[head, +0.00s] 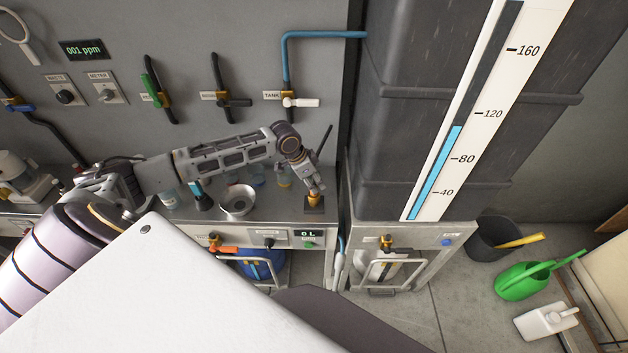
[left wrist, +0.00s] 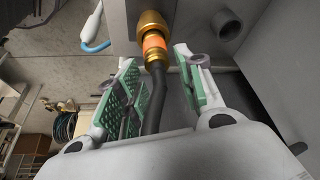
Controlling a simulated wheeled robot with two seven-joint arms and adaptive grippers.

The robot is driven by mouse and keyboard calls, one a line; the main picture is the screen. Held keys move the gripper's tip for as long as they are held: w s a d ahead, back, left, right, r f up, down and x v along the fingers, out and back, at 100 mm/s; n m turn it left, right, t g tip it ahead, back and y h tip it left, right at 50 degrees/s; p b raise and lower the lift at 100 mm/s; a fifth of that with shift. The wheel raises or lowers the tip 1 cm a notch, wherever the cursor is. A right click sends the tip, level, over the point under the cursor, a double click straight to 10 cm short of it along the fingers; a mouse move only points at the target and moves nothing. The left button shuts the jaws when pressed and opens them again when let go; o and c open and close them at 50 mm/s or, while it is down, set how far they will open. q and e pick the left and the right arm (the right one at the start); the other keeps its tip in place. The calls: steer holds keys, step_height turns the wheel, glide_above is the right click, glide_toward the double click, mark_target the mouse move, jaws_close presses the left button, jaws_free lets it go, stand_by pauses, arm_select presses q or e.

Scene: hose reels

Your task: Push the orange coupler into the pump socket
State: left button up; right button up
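The orange coupler (left wrist: 153,42) shows in the left wrist view as an orange band between brass parts, on the end of a black hose (left wrist: 156,95). It is in line with the brass pump socket (left wrist: 151,22) on a grey surface and meets it. How deep it sits I cannot tell. My left gripper (left wrist: 183,52) has its green-padded fingers apart on either side of the hose, with gaps visible, just behind the coupler. In the head view my left gripper (head: 314,186) is above the socket (head: 314,204) near the bench's right end, and hides the coupler. My right gripper is not in view.
A metal bowl (head: 237,201) and small bottles stand on the bench left of the gripper. A tall dark tank (head: 430,150) with a level gauge rises to the right. Wall valves line the back. A green watering can (head: 522,281) stands on the floor.

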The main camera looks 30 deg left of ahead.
arm_select(q)
steer(key=shift+r, duration=0.1)
stand_by(0.3)
steer(key=shift+v, duration=6.05)
